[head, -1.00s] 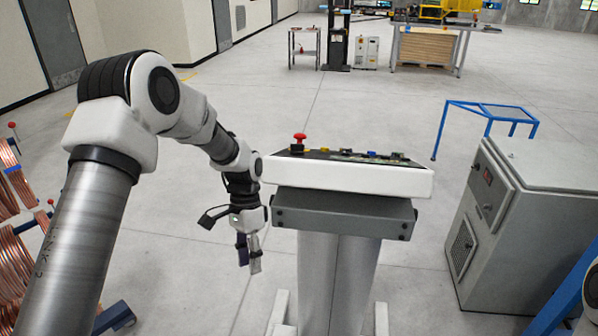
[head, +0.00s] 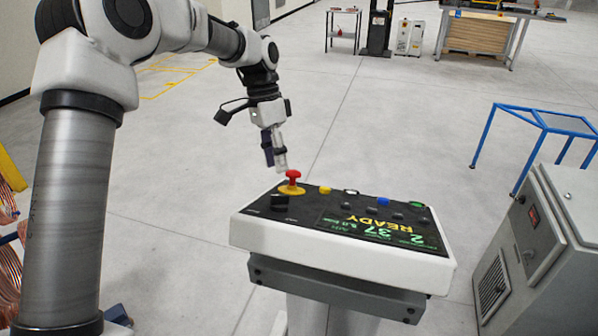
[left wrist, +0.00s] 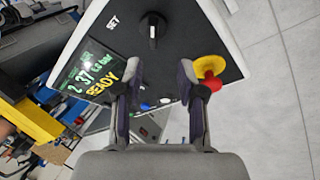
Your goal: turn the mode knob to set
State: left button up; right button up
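The mode knob (head: 279,201) is a black knob near the left corner of the tilted control panel (head: 345,264). In the left wrist view the knob (left wrist: 152,31) shows a light mark on it, and the white SET label (left wrist: 112,22) is to its left. The mark does not point at SET. My left gripper (head: 275,162) is above and behind the panel, near the red emergency button, and apart from the knob. In the left wrist view my left gripper (left wrist: 160,72) has its fingers spread with nothing between them. My right gripper is not in view.
The red emergency button (head: 292,176) on a yellow base rises beside the knob. Several small coloured buttons and a lit screen (head: 372,230) reading READY are on the panel. A grey cabinet (head: 548,245) stands at right. The floor behind the panel is clear.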

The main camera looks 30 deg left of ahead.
aim_at(277, 196)
pick_arm(q)
jog(key=s+f, duration=0.1)
jog(key=s+d+f+p, duration=0.1)
jog(key=s+f+p, duration=0.1)
jog(key=shift+s+d+f, duration=0.25)
jog(key=shift+s+f, duration=0.05)
jog(key=f, duration=0.1)
jog(key=w+f, duration=0.1)
jog(key=f, duration=0.1)
jog(key=shift+w+d+f+p, duration=0.15)
jog(key=shift+d+p, duration=0.05)
jog(key=shift+p, duration=0.15)
jog(key=shift+w, duration=0.1)
jog(key=shift+s, duration=0.45)
grip_shut()
jog(key=shift+w, duration=0.1)
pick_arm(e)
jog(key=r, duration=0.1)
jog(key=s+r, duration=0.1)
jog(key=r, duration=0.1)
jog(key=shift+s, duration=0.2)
